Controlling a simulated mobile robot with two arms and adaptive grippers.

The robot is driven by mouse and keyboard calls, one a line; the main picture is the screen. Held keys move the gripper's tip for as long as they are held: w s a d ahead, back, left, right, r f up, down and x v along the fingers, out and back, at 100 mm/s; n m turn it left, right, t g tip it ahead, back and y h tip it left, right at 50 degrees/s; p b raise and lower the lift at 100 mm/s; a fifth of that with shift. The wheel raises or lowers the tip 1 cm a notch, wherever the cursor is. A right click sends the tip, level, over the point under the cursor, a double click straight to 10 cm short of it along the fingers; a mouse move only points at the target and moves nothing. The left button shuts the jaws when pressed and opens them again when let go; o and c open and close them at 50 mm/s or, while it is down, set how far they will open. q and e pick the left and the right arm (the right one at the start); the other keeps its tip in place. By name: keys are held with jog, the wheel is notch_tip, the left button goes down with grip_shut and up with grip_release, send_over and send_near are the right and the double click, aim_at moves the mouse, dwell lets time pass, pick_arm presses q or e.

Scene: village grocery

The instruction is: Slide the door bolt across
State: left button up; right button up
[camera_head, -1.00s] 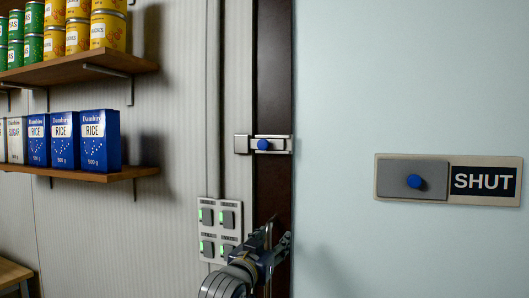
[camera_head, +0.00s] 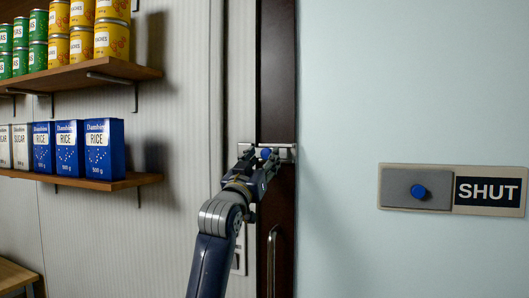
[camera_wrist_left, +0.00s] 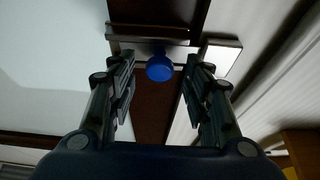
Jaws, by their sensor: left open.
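The door bolt (camera_head: 286,149) is a metal bar with a blue knob (camera_head: 266,154), mounted across the dark door frame. It also shows in the left wrist view, where the blue knob (camera_wrist_left: 159,67) lies between the two fingers. My left gripper (camera_head: 259,156) is open at the bolt, its fingers on either side of the knob with a gap to each. The gripper hides part of the bolt in the head view. A metal keeper plate (camera_wrist_left: 221,56) sits beside the bolt in the wrist view. My right gripper is not in view.
A sliding sign reading SHUT (camera_head: 487,191) with a blue knob is on the pale wall at right. A vertical door handle (camera_head: 272,262) is below the bolt. Shelves with rice boxes (camera_head: 104,147) and cans (camera_head: 112,39) are at left. A switch panel (camera_head: 240,250) is mostly hidden behind my arm.

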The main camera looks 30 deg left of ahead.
pick_arm(q)
jog(key=shift+x, duration=0.9)
grip_shut()
jog(key=a, duration=0.2)
jog(key=s+a, duration=0.1)
jog(key=a, duration=0.1)
jog(key=shift+p, duration=0.35)
jog(key=shift+c, duration=2)
grip_release()
jog(key=o, duration=0.4)
jog(key=shift+a, duration=0.15)
jog(key=shift+a+f, duration=0.1)
jog(key=shift+a, duration=0.05)
